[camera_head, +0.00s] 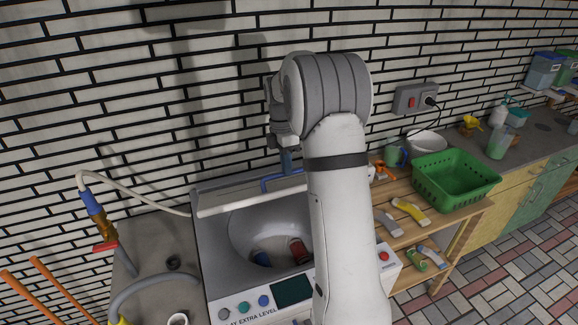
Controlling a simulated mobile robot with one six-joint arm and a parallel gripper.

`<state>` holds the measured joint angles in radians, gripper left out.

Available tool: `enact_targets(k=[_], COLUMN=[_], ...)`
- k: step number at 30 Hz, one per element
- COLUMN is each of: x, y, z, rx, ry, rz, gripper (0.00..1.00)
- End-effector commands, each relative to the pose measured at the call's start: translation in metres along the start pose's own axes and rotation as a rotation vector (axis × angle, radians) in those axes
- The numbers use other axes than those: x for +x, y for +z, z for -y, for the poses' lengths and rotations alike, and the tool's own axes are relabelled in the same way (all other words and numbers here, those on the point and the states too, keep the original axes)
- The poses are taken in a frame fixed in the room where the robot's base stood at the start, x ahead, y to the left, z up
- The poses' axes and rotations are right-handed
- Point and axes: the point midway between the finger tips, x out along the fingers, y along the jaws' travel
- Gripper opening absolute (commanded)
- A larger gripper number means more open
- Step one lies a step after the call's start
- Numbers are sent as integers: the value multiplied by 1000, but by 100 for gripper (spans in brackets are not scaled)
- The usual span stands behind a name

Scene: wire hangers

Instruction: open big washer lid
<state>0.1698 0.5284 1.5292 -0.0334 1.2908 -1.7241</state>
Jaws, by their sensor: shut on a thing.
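The big washer (210,269) stands against the tiled wall, with knobs and a dark screen on its front panel. Its lid (246,197) is raised, showing a pale edge across the picture, and the drum opening is exposed below it. A blue handle (281,181) is on the lid. My gripper (286,158) is at this handle, shut on it, mostly hidden behind my arm. Inside the drum (250,233) lie a red item (298,250) and a blue item (261,258). My arm hides the right part of the washer and lid.
A hose with a brass and blue fitting (97,212) rises at the left. At the right, a wooden shelf holds a green basket (455,180) and several brushes. A red button (384,256) is beside my arm. A wall socket (414,99) is above.

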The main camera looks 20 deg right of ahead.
Motion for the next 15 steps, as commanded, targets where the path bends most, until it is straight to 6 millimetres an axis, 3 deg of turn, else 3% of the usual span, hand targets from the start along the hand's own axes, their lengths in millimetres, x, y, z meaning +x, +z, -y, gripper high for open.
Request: enact_targets(k=[3,4,11,15], x=[6,6,5,4], y=[-2,-2,-2,-2], z=[-7,-7,-6,-6], rx=[-4,-4,-5,-5], ry=[17,17,17,16], rz=[2,2,2,3], gripper=[0,14,33,34])
